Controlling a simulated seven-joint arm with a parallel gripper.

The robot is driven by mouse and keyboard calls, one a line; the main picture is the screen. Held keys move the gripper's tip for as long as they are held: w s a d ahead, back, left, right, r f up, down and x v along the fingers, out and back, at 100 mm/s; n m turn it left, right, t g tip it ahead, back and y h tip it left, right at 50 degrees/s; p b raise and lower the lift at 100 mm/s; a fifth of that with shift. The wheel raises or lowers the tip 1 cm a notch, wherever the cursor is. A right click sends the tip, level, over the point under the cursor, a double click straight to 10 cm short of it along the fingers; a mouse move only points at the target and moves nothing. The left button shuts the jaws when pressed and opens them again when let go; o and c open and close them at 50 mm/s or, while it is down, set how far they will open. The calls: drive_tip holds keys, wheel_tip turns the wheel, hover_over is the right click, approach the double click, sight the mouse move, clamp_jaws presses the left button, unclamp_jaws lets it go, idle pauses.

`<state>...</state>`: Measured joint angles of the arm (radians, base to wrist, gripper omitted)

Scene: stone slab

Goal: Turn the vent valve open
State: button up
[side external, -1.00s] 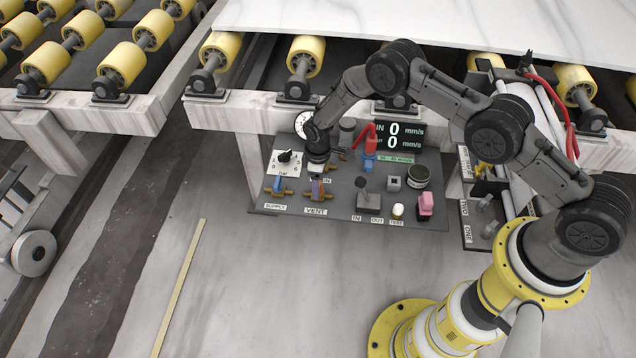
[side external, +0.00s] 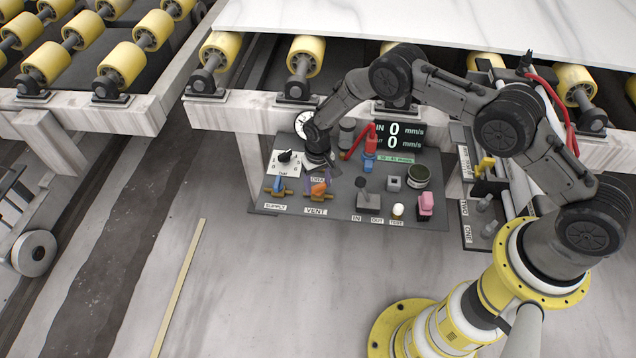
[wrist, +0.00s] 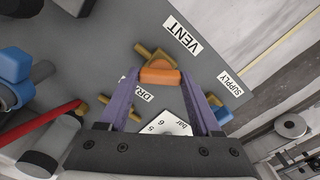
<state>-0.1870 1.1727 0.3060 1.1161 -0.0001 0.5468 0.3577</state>
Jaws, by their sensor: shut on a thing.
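The vent valve has an orange handle (side external: 318,190) on a brass body, behind the VENT label on the grey panel. In the wrist view the orange handle (wrist: 160,76) lies crosswise between the tips of my purple fingers, with the brass body (wrist: 155,57) showing beyond it. My gripper (side external: 316,184) reaches down to the valve from behind and is shut on the handle, one finger at each end of it. My gripper (wrist: 160,84) shows both fingers in the wrist view. The wrist partly hides the panel behind the valve.
The blue-handled supply valve (side external: 278,184) stands close on the left. A pressure gauge (side external: 286,160) is behind it. A lever (side external: 362,190), a red-handled part (side external: 370,150) and a pink switch (side external: 425,204) are to the right. The DRAIN label is partly hidden.

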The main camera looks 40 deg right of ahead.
sight(318, 185)
drive_tip(key=m, duration=0.7)
idle(0.7)
drive_tip(key=o, duration=1.4)
wheel_tip(318, 185, up, 14)
drive_tip(key=shift+f, duration=0.1)
